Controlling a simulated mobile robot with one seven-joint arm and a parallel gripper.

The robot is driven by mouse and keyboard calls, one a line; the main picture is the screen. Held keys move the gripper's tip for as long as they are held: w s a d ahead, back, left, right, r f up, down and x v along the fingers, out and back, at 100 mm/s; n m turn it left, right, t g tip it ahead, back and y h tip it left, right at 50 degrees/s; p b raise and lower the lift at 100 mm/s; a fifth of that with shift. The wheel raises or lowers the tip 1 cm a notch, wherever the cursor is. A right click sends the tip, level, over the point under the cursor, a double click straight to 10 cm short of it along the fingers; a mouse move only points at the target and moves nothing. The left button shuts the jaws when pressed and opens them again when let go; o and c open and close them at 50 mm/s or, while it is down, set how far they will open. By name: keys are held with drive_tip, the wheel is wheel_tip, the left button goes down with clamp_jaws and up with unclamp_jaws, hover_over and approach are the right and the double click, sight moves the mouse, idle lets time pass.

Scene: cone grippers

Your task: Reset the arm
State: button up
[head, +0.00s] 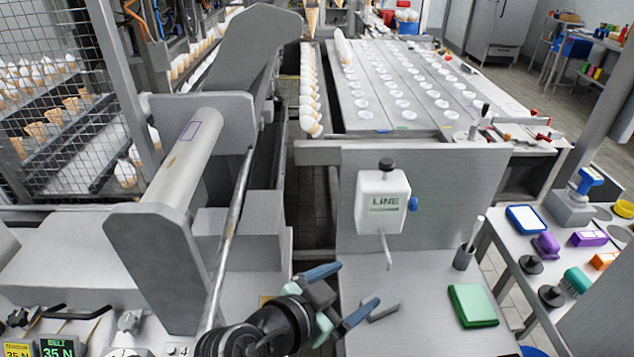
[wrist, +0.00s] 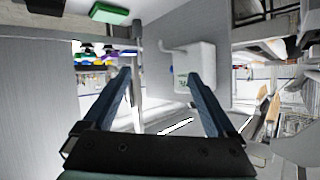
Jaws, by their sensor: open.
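My gripper (head: 346,295) is in the lower middle of the head view, with two blue-grey fingers spread apart and nothing between them. It is in front of and below the white LINE box (head: 382,203), apart from it. In the wrist view both fingers of my gripper (wrist: 158,85) show open, and the white box (wrist: 195,66) appears beyond and between them, towards the right finger. My dark arm comes in from the bottom edge of the head view.
A grey panel (head: 440,180) stands behind the box. A green block (head: 472,305) lies on the grey surface at right, near a small cup (head: 464,258) holding a stick. A large roller (head: 180,165) fills the left. A side table with tools (head: 535,275) stands at far right.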

drive_tip(key=w+a+r+n+t+y, duration=0.25)
drive_tip(key=r+t, duration=0.25)
drive_tip(key=r, duration=0.9)
drive_tip(key=w+a+r+n+t+y, duration=0.1)
drive_tip(key=r+n+t+y, duration=0.3)
drive_tip(key=r, duration=1.1)
drive_tip(key=s+r+n+t+y, duration=0.1)
drive_tip(key=s+r+n+t, duration=0.1)
drive_tip(key=s+r+t, duration=0.2)
drive_tip(key=s+a+r+n+t+y, duration=0.1)
drive_tip(key=s+r+t, duration=0.4)
drive_tip(key=s+r, duration=0.5)
wheel_tip(320, 180, up, 6)
drive_tip(key=shift+a+r+n+p, duration=0.25)
drive_tip(key=shift+n+p, duration=0.2)
drive_tip(key=shift+n, duration=0.1)
drive_tip(key=shift+f, duration=0.15)
